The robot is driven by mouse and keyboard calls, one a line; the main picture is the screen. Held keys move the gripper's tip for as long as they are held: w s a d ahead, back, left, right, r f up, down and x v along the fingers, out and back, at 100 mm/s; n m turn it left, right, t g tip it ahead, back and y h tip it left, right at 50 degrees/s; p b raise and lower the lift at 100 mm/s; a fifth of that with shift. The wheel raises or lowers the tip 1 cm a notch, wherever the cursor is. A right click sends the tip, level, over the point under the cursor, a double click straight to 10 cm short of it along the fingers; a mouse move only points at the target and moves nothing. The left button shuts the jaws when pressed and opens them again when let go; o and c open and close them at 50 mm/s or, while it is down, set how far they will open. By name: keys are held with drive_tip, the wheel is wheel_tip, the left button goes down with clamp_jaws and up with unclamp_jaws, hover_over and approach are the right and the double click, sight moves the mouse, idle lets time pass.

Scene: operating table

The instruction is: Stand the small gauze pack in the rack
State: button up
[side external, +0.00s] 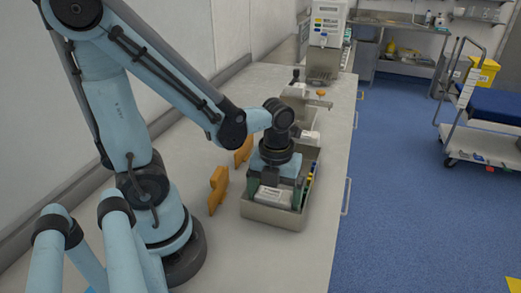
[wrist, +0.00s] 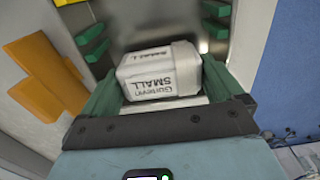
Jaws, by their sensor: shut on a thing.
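The small gauze pack is a white block with "SMALL" printed on its face. It shows in the wrist view (wrist: 160,72) between the green fingers of my gripper (wrist: 158,80), and in the side view (side external: 270,196). My gripper (side external: 276,186) is shut on it, pointing down inside a grey open-topped container (side external: 268,215) on the table. Green pieces stick in from both sides of the container ahead of the pack, on the left (wrist: 90,38) and right (wrist: 214,30). Whether the pack touches the container floor is hidden.
Two orange shapes (side external: 217,191) (side external: 243,151) stand left of the container. Coloured items (side external: 310,180) line its right side. More equipment (side external: 318,105) stands behind it. The table's right edge is close; its front is clear.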

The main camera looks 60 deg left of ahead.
drive_tip(key=o, duration=0.7)
drive_tip(key=shift+r, duration=6)
